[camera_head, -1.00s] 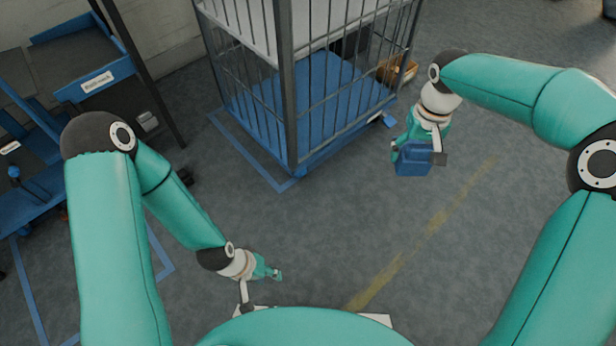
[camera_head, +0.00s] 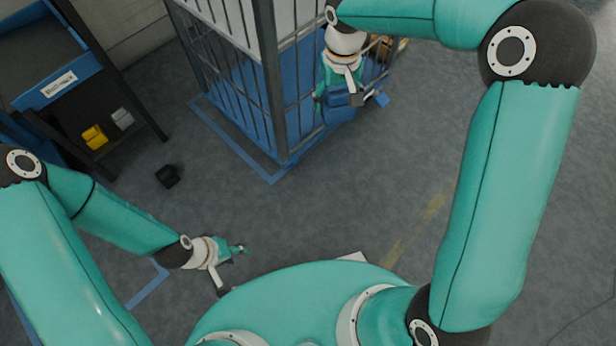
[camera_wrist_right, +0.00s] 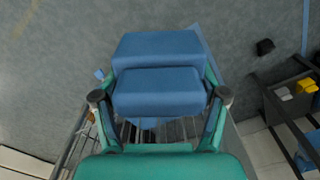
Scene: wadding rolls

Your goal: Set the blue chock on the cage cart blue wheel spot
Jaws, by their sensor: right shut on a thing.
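The blue chock (camera_head: 341,112) is held above the floor, beside the right-hand side of the cage cart (camera_head: 268,90). My right gripper (camera_head: 335,98) is shut on it. In the right wrist view the stepped blue chock (camera_wrist_right: 158,90) sits between the two fingers. In the head view, the arm and gripper cover part of the chock and the cart's right side. A small blue piece (camera_head: 382,100) shows on the floor just right of the chock. I cannot make out which mark is the blue wheel spot. My left gripper (camera_head: 243,249) is low at the left, empty; its jaw opening is unclear.
Blue tape (camera_head: 235,148) runs on the floor around the cart. A dark shelf rack (camera_head: 110,95) with a blue bin (camera_head: 45,75) stands at the left. A small black object (camera_head: 168,176) lies on the floor near it. The floor before the cart is clear.

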